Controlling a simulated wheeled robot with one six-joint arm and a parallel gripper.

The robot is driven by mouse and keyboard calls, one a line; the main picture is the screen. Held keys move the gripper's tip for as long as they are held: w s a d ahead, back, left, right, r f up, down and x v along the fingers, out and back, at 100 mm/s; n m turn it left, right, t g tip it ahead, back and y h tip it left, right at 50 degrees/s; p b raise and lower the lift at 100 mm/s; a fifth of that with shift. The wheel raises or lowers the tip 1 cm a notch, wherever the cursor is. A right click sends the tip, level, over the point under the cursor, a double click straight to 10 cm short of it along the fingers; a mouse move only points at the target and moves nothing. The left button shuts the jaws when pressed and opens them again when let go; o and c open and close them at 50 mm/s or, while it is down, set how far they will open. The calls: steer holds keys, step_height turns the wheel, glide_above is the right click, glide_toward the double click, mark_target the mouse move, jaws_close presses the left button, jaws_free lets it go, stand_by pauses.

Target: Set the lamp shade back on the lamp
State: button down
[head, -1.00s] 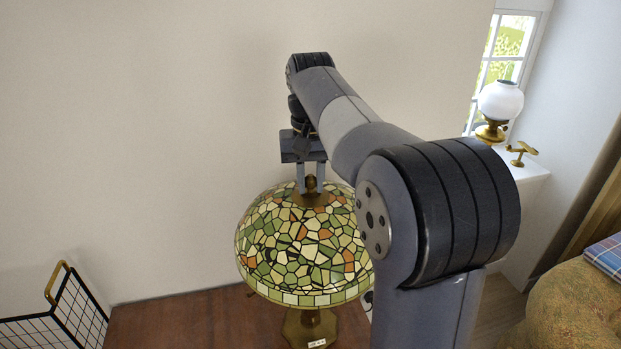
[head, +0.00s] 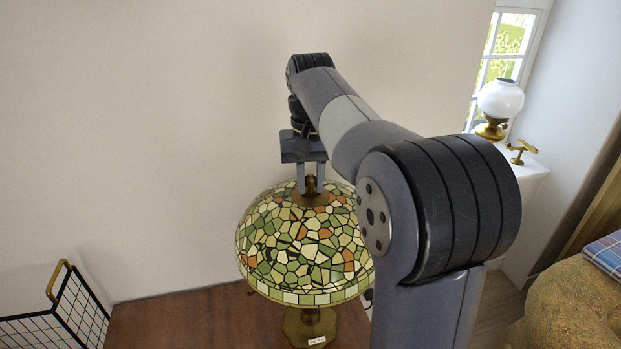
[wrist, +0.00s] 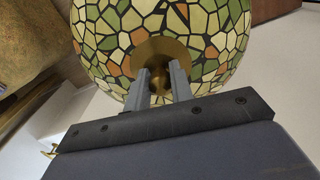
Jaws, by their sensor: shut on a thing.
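The lamp shade (head: 300,245) is a dome of green, cream and orange glass pieces with a brass cap and knob on top. My gripper (head: 311,188) points down and is shut on the shade's top knob. In the wrist view the gripper (wrist: 160,84) has its two fingers on either side of the brass knob, and the shade (wrist: 115,30) fills the top of the picture. The lamp's brass base (head: 309,326) stands on the wooden surface under the shade, with a small white label on its foot. The shade hides the lamp's upper part, so I cannot tell whether the shade rests on it.
A wooden tabletop (head: 170,322) lies under the lamp, against a plain wall. A black wire rack (head: 75,310) with a brass handle stands at the left. A white-globe oil lamp (head: 500,100) and a brass object (head: 520,150) sit on the window ledge at the right.

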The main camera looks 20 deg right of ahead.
steer(key=shift+f, duration=0.95)
stand_by(2.6)
steer(key=c, duration=1.2)
jaws_free()
steer(key=shift+f, duration=0.1)
steer(key=shift+o, duration=0.2)
steer(key=shift+f, duration=0.1)
step_height(320, 180, up, 11)
steer(key=shift+f, duration=0.1)
step_height(320, 180, down, 11)
steer(key=shift+r, duration=0.3)
